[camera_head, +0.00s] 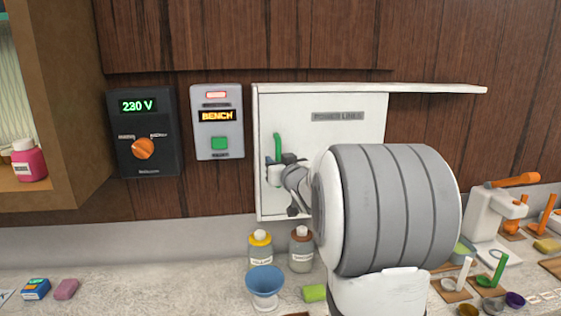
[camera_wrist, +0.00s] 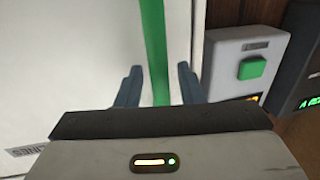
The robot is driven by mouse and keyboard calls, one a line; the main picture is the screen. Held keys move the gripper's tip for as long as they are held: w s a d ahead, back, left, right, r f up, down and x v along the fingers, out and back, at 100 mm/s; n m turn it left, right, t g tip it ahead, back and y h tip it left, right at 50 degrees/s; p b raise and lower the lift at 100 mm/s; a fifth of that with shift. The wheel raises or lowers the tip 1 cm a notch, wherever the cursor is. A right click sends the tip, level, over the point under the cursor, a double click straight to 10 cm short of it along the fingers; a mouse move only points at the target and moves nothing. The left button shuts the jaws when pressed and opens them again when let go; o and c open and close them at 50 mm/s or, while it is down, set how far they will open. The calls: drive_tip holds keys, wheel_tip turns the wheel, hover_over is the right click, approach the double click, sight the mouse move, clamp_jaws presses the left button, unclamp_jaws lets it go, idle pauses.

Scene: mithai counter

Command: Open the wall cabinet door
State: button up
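The wall cabinet has a white door (camera_head: 345,105) with a grey "POWER LINES" label and appears shut. Its upright green handle (camera_head: 277,146) is near the door's left edge. My gripper (camera_head: 275,170) is at the lower part of the handle, partly hidden by my own wrist. In the wrist view, my gripper (camera_wrist: 161,82) is open, with one dark finger on each side of the green handle (camera_wrist: 154,40).
A grey "BENCH" panel (camera_head: 218,122) with a green button and a black 230 V box (camera_head: 144,133) are left of the cabinet. Below stand two bottles (camera_head: 261,250) (camera_head: 301,250) and a blue bowl (camera_head: 265,281). An open wooden cupboard (camera_head: 70,100) is far left.

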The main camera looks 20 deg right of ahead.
drive_tip(key=shift+c, duration=0.5)
clamp_jaws()
